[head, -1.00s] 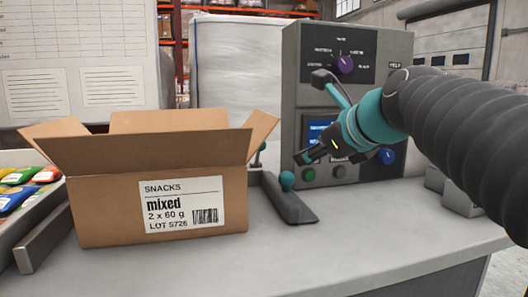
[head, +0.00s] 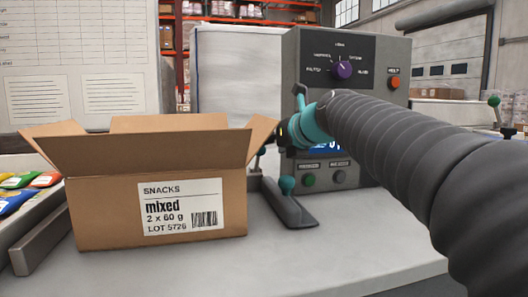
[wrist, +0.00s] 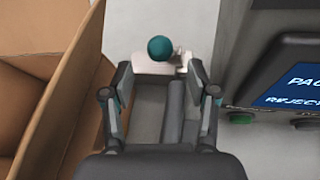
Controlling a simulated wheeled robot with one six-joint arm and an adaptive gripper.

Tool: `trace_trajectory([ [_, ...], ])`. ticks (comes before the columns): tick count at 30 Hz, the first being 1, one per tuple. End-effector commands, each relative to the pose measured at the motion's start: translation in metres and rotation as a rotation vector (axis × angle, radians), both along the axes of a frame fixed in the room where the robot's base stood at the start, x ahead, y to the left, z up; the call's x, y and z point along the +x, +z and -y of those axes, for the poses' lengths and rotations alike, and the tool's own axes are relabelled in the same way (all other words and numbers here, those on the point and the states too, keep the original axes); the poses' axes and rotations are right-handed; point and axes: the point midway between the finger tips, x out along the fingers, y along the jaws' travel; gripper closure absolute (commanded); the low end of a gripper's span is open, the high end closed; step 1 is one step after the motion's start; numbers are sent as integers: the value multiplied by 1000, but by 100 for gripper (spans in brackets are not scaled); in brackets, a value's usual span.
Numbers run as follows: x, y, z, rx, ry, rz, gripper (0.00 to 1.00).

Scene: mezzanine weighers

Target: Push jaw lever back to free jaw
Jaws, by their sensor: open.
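The open cardboard box (head: 110,215) stands close left of the gripper. The grey control cabinet (head: 290,75), with a purple dial (head: 342,70) and a screen, stands close right. A tray of snack bags (head: 18,190) is at far left. The front counter (head: 350,245) is clear.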

Motion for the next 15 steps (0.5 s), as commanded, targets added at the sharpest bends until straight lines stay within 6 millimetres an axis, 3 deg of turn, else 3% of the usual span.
trace_trajectory([
  [6,28,-14,-18,-1,3,-1,41],
  [15,42,-20,-26,-1,0,0,41],
])
